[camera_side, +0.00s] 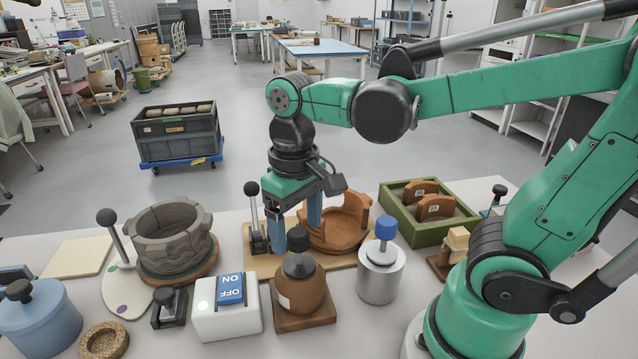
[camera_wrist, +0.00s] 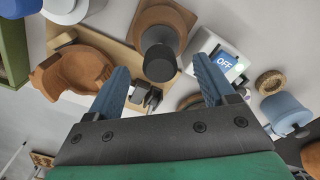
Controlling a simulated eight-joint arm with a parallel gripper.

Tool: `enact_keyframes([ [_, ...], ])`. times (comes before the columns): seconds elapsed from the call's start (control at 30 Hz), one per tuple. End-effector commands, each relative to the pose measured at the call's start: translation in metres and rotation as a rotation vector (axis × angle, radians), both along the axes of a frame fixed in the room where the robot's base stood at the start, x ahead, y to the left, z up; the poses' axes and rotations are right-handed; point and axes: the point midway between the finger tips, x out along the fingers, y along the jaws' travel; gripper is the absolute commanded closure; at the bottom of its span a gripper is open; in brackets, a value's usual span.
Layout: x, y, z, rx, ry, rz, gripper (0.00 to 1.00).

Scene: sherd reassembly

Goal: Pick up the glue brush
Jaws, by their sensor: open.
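No part is plainly visible as a brush. A brown rounded jar (camera_side: 301,293) with a dark collar and a black knob (camera_side: 298,239) stands upright on a square wooden base; the knob may be the glue brush's handle, but I cannot tell. My gripper (camera_side: 296,236) is open and empty, pointing down just behind and above this jar. In the wrist view the black knob (camera_wrist: 158,64) appears between the blue fingertips of my gripper (camera_wrist: 161,66), with no contact visible. A silver canister (camera_side: 380,278) with a blue knob stands right of the jar.
A white ON/OFF switch box (camera_side: 226,318) stands close left of the jar. A broken terracotta pot (camera_side: 340,226) lies on a board behind. A grey pot (camera_side: 172,241), a blue lidded jar (camera_side: 40,318) and a cork ring (camera_side: 104,341) are left. A green tray (camera_side: 408,232) is back right.

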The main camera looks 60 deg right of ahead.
Motion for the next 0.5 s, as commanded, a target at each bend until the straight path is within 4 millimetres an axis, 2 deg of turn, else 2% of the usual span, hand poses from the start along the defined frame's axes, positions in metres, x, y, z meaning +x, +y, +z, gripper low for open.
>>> enact_keyframes([
  [0.2,0.001,0.0,-0.021,0.0,-0.001,0.001,0.23],
  [0.5,0.0,0.0,-0.028,0.0,-0.001,0.002,0.23],
])
